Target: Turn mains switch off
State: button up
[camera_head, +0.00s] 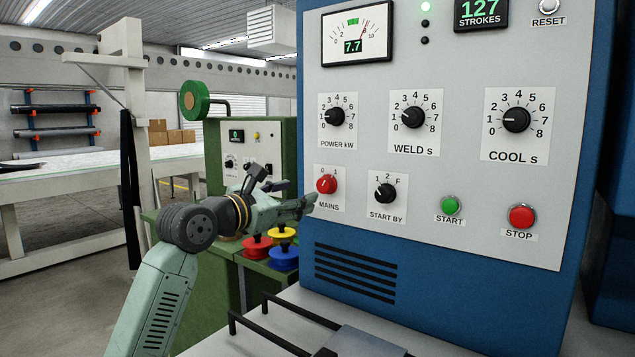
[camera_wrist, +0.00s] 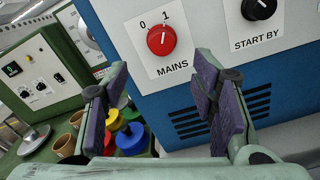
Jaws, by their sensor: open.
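The mains switch (camera_head: 326,184) is a round red knob low on the left of the grey panel, above the label MAINS. It also shows in the wrist view (camera_wrist: 161,41), with marks 0 and 1 above it. Its white line appears to point at 1. My gripper (camera_head: 306,203) is just left of and slightly below the knob in the head view. In the wrist view my gripper (camera_wrist: 161,72) has its two purple-padded fingers spread apart and empty. The knob lies beyond the fingertips, roughly centred between them, and nothing covers it. I see no contact.
The START BY knob (camera_head: 385,193) is right of the mains switch, then green START (camera_head: 450,205) and red STOP (camera_head: 522,217) buttons. A green cabinet (camera_head: 262,150) with coloured spools stands behind my arm. A black rail frame (camera_head: 265,323) lies below the panel.

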aim_at(322, 186)
jog(key=p+x, duration=0.3)
jog(key=x, duration=0.5)
jog(key=shift+w+d+r+p, duration=0.1)
jog(key=shift+d+r+p, duration=0.1)
jog(key=shift+d+p, duration=0.1)
jog(key=shift+w+d+f, duration=0.15)
jog(key=shift+w+d, duration=0.1)
jog(key=shift+w, duration=0.15)
jog(key=shift+c, duration=0.4)
jog(key=c, duration=1.1)
